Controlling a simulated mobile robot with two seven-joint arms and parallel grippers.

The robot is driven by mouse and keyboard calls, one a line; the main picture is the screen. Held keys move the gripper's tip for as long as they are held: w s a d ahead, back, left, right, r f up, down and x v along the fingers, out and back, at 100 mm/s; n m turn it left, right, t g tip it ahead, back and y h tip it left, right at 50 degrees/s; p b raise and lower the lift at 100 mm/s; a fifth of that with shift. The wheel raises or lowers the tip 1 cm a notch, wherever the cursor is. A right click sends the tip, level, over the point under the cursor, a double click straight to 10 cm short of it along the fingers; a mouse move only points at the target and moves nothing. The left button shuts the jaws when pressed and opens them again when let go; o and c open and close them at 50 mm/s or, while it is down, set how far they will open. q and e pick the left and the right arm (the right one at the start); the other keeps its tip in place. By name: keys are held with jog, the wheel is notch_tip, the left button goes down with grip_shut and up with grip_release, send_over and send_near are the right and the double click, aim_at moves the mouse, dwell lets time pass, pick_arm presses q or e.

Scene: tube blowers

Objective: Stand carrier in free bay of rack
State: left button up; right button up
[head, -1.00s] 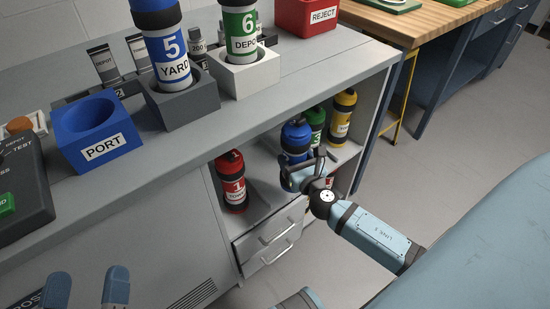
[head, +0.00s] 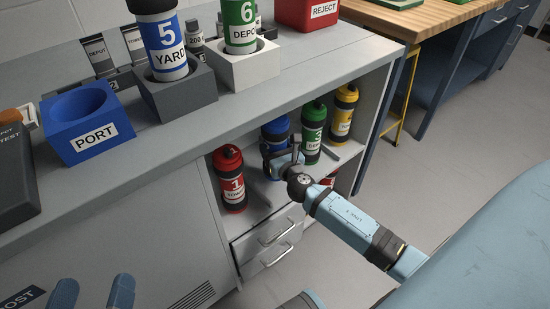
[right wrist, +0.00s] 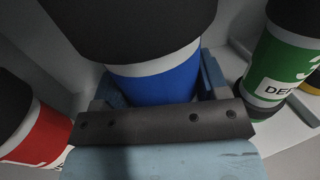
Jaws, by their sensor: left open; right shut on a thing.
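The blue carrier (head: 275,129) is in the open rack under the bench, between the red carrier 1 (head: 231,179) and the green carrier 3 (head: 313,128). It looks about upright, with its lower part hidden by my right gripper (head: 282,158). That gripper is shut around its blue body (right wrist: 160,83) in the right wrist view. I cannot tell whether its base touches the rack floor. A yellow carrier (head: 342,116) stands at the right end of the rack. My left gripper (head: 92,294) is open and empty at the bottom left.
On the bench top stand a blue PORT block (head: 104,137) with an empty hole, a grey block (head: 187,95) holding carrier 5, a white block (head: 247,70) holding carrier 6, and a red REJECT bin (head: 310,12). Drawers (head: 268,244) lie below the rack.

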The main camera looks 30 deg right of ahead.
notch_tip(320, 180, down, 3)
jog(key=shift+f+b, duration=0.1)
jog(key=shift+b, duration=0.9)
jog(key=shift+w+f+b, duration=0.15)
jog(key=shift+f+b, duration=0.05)
jog(key=shift+b, duration=0.1)
pick_arm(q)
notch_tip(320, 180, down, 4)
jog(key=shift+w+r+m+g, duration=0.15)
jog(key=shift+r+m+g, duration=0.2)
jog(key=shift+g, duration=0.35)
jog(key=shift+f, duration=0.1)
pick_arm(e)
jog(key=shift+r, duration=0.1)
jog(key=shift+f, duration=0.25)
jog(key=o, duration=1.1)
jog(key=shift+o, duration=0.2)
jog(key=shift+r, duration=0.1)
